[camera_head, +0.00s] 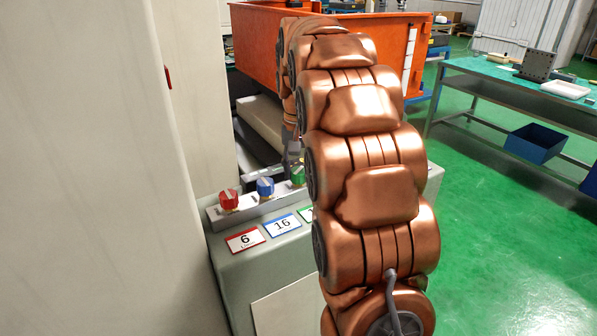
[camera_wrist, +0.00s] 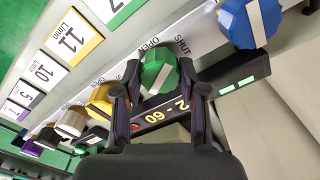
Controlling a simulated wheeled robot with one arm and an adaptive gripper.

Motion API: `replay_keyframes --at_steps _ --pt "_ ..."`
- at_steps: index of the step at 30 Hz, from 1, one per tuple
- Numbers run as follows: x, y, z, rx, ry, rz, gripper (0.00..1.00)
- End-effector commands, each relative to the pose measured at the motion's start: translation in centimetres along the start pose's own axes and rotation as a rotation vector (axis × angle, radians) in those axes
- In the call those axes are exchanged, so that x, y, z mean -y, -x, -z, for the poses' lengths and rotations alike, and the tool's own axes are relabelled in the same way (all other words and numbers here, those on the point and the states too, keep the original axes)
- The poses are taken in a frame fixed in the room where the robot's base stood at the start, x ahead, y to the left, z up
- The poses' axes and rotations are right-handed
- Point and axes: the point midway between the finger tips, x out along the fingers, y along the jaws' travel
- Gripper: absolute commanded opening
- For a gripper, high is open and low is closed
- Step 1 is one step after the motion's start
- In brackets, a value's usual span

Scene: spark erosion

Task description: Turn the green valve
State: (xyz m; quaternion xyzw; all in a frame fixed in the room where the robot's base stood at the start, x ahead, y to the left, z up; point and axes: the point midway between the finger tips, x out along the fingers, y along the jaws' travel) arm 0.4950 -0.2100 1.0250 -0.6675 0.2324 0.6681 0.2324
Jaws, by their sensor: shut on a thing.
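The green valve (camera_wrist: 153,72) is a faceted knob with a white stripe on its face, set in a row of coloured valves. My gripper (camera_wrist: 160,72) has one finger on each side of it and is shut on it. In the head view the green valve (camera_head: 298,175) shows only partly beside my copper arm, and my gripper (camera_head: 294,152) is mostly hidden there.
The blue valve (camera_head: 265,187) and red valve (camera_head: 228,200) stand left of the green one in the head view. The yellow valve (camera_wrist: 101,101) is on its other side in the wrist view. A pale cabinet (camera_head: 100,160) closes off the left.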

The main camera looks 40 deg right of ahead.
Motion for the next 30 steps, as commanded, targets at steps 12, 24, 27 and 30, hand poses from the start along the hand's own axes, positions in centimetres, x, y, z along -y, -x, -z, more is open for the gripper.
replay_keyframes --at_steps 12,24,27,30 --pt "-0.02 -0.01 -0.01 0.0 -0.358 0.001 0.06" --pt "-0.04 0.02 -0.01 0.0 -0.546 0.002 0.06" --pt "-0.04 0.02 -0.01 0.0 -0.565 0.002 0.06" --pt "-0.03 0.03 -0.01 0.0 -0.574 0.002 0.07"
